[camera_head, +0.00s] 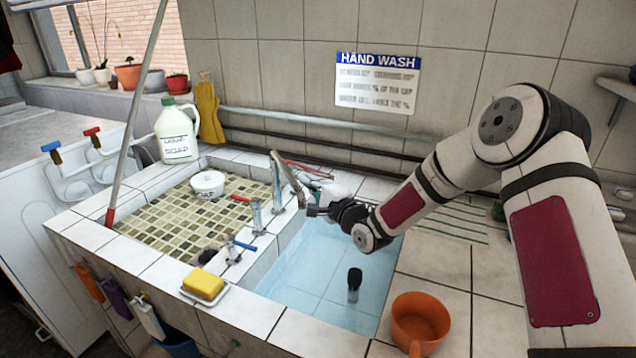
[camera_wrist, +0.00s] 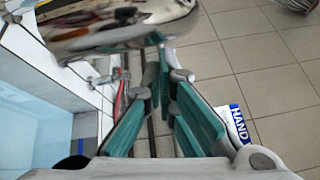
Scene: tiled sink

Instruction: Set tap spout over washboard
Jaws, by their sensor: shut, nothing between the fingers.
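The metal tap spout (camera_head: 289,178) rises from the divider between the two basins and slants down to the right, with its end over the blue water basin (camera_head: 322,262). In the wrist view a large blurred shiny metal piece, likely the spout (camera_wrist: 120,25), crosses the top beside my fingertips. My gripper (camera_head: 318,211) is shut and empty, at the spout's lower end on its right side; I cannot tell whether they touch. It also shows in the wrist view (camera_wrist: 163,58). No washboard is clearly identifiable; a surface with green lines (camera_head: 455,222) lies right of the water basin.
The left basin (camera_head: 165,222) has mosaic tiles and holds a white round tub (camera_head: 207,184). Tap handles (camera_head: 257,215) stand on the divider. A yellow sponge (camera_head: 203,284) lies at the front, an orange pot (camera_head: 420,318) at right front. A pole (camera_head: 140,100) leans at left.

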